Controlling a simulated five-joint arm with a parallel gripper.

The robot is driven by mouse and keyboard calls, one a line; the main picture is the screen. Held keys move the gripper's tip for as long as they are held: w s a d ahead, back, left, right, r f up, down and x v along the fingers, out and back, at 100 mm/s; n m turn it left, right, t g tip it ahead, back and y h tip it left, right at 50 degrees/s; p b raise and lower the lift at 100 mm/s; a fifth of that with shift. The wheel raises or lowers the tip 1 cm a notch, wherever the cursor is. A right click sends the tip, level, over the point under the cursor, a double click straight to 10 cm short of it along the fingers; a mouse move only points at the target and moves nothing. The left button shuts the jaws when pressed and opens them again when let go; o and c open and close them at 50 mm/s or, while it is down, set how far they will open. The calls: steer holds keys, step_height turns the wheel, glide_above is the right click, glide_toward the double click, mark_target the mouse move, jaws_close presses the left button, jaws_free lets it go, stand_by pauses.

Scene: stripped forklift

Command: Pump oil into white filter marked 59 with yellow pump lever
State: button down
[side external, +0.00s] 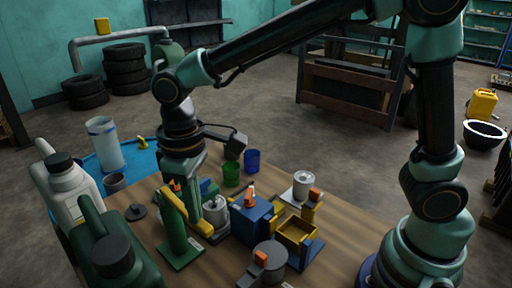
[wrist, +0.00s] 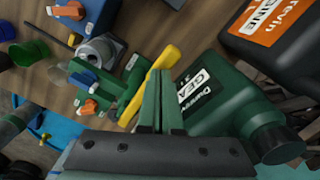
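In the wrist view the lever (wrist: 151,82) runs diagonally just left of my gripper's fingers. My gripper (wrist: 162,74) has its two green fingers close together, with only a thin gap and nothing visible between them. I cannot tell if they touch the lever. A whitish cylinder (side external: 215,211) sits right beside the pump, and it also shows in the wrist view (wrist: 97,51). Another white can (side external: 303,184) stands on a holder farther right. No 59 is legible on either.
A white jug (side external: 70,195) stands at the left.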

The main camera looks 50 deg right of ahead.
steer(key=shift+f, duration=0.65)
steer(key=shift+r, duration=3.95)
steer(key=shift+f, duration=0.1)
steer(key=shift+f, duration=3.9)
steer(key=shift+r, duration=3.95)
steer(key=shift+f, duration=0.1)
